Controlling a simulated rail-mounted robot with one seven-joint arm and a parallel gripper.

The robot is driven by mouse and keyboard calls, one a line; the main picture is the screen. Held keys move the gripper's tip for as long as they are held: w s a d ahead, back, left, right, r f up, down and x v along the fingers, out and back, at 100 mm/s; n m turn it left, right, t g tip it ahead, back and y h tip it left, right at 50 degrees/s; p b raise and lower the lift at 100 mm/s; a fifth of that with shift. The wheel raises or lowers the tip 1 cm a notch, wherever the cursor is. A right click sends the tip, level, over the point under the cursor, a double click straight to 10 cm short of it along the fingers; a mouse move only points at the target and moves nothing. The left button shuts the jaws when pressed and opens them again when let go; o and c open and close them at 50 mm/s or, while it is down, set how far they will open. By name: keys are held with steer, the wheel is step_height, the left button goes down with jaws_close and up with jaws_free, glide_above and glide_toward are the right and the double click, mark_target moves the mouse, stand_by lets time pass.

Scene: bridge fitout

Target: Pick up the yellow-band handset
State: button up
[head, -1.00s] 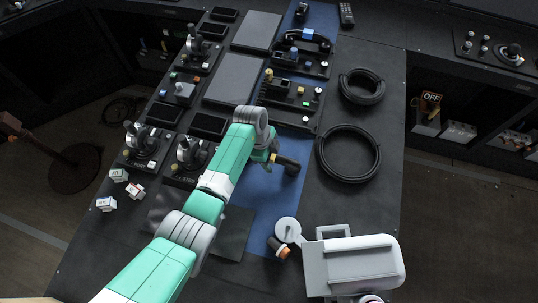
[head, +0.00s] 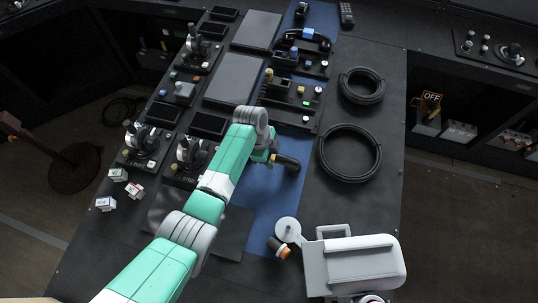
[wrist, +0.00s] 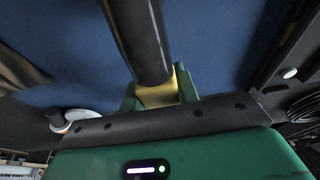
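The yellow-band handset is a dark rounded bar; its dark end (head: 289,163) shows beside my gripper (head: 271,157) over the blue mat (head: 262,205) in the head view. In the wrist view the handset (wrist: 140,35) runs from the top edge down to my gripper (wrist: 159,95). Its yellow band lies between my green fingers, which look closed on it. The far part of the handset is out of the wrist view. How high it is above the mat I cannot tell.
A handset with a blue band (head: 307,35) sits in a cradle further back. Panels with knobs (head: 295,92) stand behind my gripper. Black cable coils (head: 349,179) lie to the right.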

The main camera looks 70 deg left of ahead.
jaws_close()
steer(key=shift+r+p, duration=0.3)
steer(key=shift+r, duration=0.2)
steer(key=r, duration=0.2)
steer(key=r+p, duration=0.1)
steer(key=shift+s+d+r, duration=0.15)
steer(key=shift+d, duration=0.15)
steer(key=s+d+r+p, duration=0.1)
steer(key=s+d+p, duration=0.1)
steer(key=s+d, duration=0.8)
steer(key=shift+d+r, duration=0.15)
steer(key=shift+d, duration=0.65)
steer(key=shift+s, duration=0.1)
